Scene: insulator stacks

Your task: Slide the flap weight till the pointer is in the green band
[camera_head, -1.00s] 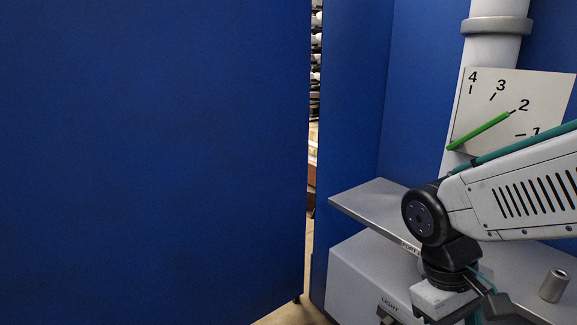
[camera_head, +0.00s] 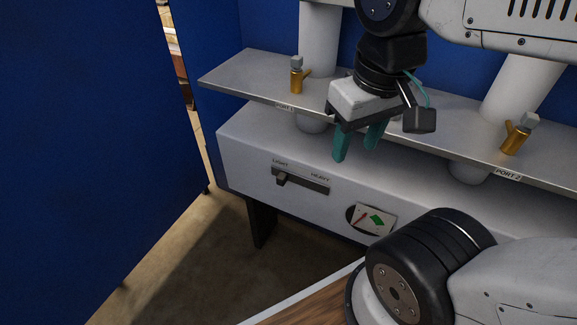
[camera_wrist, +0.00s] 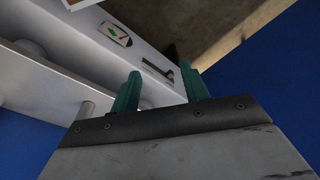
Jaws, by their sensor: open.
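The flap weight is a small grey knob (camera_head: 282,180) in a dark slot (camera_head: 308,184) on the front of a light grey box. The knob sits near the LIGHT end, left of the HEAVY end. Right of the slot is a small dial (camera_head: 372,219) with a red pointer at its left and a green band (camera_head: 377,220). The pointer appears outside the band. The wrist view also shows the dial (camera_wrist: 115,34) and slot (camera_wrist: 157,71). My gripper (camera_head: 358,147) has two teal fingers, open and empty, above and right of the knob, apart from it.
A grey shelf (camera_head: 240,78) runs above the box, with brass fittings (camera_head: 297,78) (camera_head: 516,135) on it, the right one near the PORT 2 label. Blue panels (camera_head: 80,150) stand left. The floor (camera_head: 215,255) in front of the box is partly clear.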

